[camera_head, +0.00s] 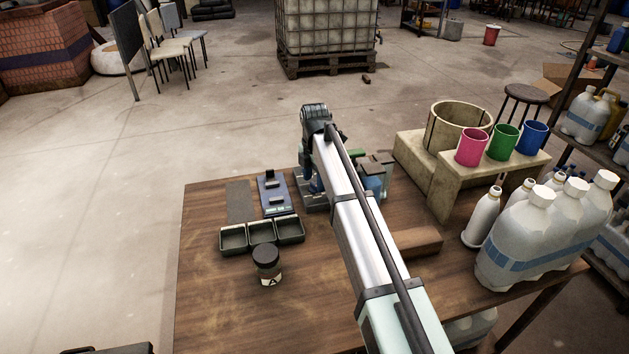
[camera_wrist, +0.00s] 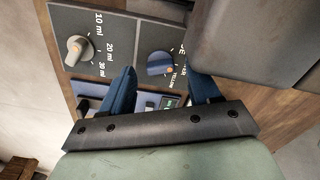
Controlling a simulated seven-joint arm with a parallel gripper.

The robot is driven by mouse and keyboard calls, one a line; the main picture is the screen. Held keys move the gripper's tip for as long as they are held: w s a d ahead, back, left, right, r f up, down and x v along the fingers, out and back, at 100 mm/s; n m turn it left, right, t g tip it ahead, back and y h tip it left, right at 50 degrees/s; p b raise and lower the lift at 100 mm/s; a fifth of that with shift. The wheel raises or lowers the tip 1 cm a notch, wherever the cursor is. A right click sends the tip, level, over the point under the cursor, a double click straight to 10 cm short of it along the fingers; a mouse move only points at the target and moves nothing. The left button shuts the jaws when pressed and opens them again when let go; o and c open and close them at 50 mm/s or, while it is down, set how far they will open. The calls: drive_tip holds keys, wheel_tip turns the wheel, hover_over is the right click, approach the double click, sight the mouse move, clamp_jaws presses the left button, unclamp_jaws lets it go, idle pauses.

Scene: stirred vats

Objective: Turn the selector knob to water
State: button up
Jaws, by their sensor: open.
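In the wrist view a dark panel (camera_wrist: 118,52) carries two knobs. The blue selector knob (camera_wrist: 159,63) has an orange mark on its right side, toward the label ending in "YELLOW". Another label above that is partly cut off, and I cannot read the word water. My gripper (camera_wrist: 163,78) is open, with its two blue fingers on either side of the blue knob in the picture. I cannot tell whether they touch it. In the head view my arm hides the gripper's fingertips and most of the panel.
A pale dose knob (camera_wrist: 80,48) marked 10, 20 and 30 ml sits left on the panel. On the table (camera_head: 205,320) are black trays (camera_head: 262,231), a dark-lidded jar (camera_head: 267,265), a scale-like device (camera_head: 273,196), coloured cups (camera_head: 503,141) and white jugs (camera_head: 525,240).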

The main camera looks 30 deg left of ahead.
sight(315, 184)
drive_tip(key=shift+f, duration=0.5)
drive_tip(key=shift+c, duration=0.3)
drive_tip(key=c, duration=1)
drive_tip(key=shift+m, duration=0.7)
drive_tip(key=o, duration=1.1)
drive_tip(key=shift+c, duration=0.2)
wheel_tip(315, 184, up, 14)
